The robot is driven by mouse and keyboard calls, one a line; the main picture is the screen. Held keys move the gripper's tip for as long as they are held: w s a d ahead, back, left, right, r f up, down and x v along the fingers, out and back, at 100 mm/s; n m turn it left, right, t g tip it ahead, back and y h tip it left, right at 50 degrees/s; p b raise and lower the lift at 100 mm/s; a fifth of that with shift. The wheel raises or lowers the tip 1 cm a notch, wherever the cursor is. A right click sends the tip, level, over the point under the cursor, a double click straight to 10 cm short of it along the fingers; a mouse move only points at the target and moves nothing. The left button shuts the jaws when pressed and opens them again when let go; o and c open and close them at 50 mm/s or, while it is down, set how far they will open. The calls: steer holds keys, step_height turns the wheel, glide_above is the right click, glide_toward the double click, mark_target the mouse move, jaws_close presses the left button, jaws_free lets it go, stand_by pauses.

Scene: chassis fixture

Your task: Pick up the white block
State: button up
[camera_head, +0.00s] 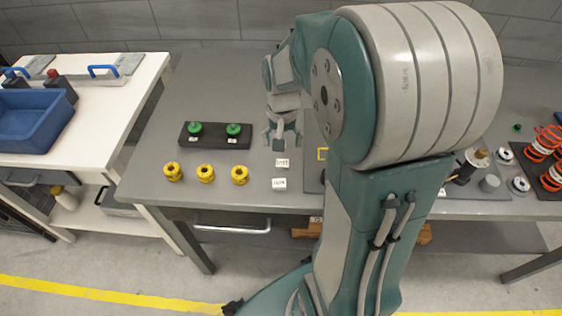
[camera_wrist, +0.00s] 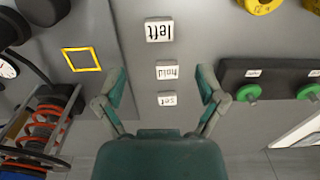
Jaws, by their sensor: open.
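Several small white blocks with dark lettering lie in a row on the grey table. In the wrist view I see the nearest-looking, largest block (camera_wrist: 159,30), a middle block (camera_wrist: 168,72) and a small far block (camera_wrist: 167,98); their lettering is upside down, and the largest reads "left". In the head view two of them show, one block (camera_head: 282,163) just below my gripper (camera_head: 282,142) and another block (camera_head: 279,184) nearer the table's front edge. My gripper (camera_wrist: 162,75) is open and empty. Its fingers straddle the middle and small blocks in the wrist picture; the height above them is unclear.
A black holder (camera_head: 215,135) with green-topped parts stands left of my gripper. Several yellow rings (camera_head: 205,174) sit along the front. A yellow square outline (camera_wrist: 82,59) and red springs (camera_head: 545,143) lie on the other side. Bare table surrounds the blocks.

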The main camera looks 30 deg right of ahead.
mark_target(282, 163)
step_height(282, 163, down, 2)
steer(key=shift+f, duration=0.1)
steer(key=f, duration=0.4)
steer(key=shift+s+a+f, duration=0.1)
steer(key=shift+s+a, duration=0.1)
steer(key=shift+a, duration=0.05)
steer(key=shift+f, duration=0.35)
steer(key=shift+d+f, duration=0.15)
steer(key=shift+d, duration=0.05)
steer(key=shift+a, duration=0.1)
steer(key=c, duration=1)
